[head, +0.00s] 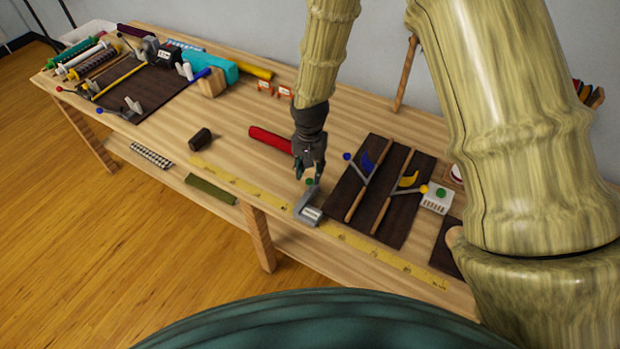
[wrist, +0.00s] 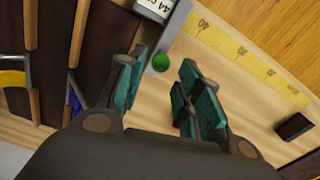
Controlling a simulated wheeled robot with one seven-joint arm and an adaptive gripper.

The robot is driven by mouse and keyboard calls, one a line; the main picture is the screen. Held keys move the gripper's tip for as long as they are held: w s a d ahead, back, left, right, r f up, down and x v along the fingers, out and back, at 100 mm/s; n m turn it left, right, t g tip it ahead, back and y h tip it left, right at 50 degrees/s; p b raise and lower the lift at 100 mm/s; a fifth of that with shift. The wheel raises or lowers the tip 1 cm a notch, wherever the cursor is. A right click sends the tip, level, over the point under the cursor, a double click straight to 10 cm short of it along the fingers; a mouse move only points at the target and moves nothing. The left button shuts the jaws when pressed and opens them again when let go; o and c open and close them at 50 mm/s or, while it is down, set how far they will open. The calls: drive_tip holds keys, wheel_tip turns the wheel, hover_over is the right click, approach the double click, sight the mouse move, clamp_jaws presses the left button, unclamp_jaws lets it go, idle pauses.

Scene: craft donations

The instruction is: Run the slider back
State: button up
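A grey slider (head: 308,208) with a green knob (head: 309,182) and a printed label sits on a yellow measuring strip (head: 372,248) along the table's front edge. In the wrist view, the slider's grey arm (wrist: 175,25) and green knob (wrist: 161,62) show just beyond the fingertips, near the gap between them. My gripper (head: 309,172) points down at the knob and is open, its teal-padded fingers (wrist: 165,85) apart with nothing between them. Whether a finger touches the knob cannot be told.
Right of the slider, a dark panel (head: 402,222) has wooden rails and blue and yellow pieces. A white box with a green button (head: 436,201) stands beyond it. The strip left of the slider is clear.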

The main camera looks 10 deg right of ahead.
drive_tip(key=shift+r, duration=2.55)
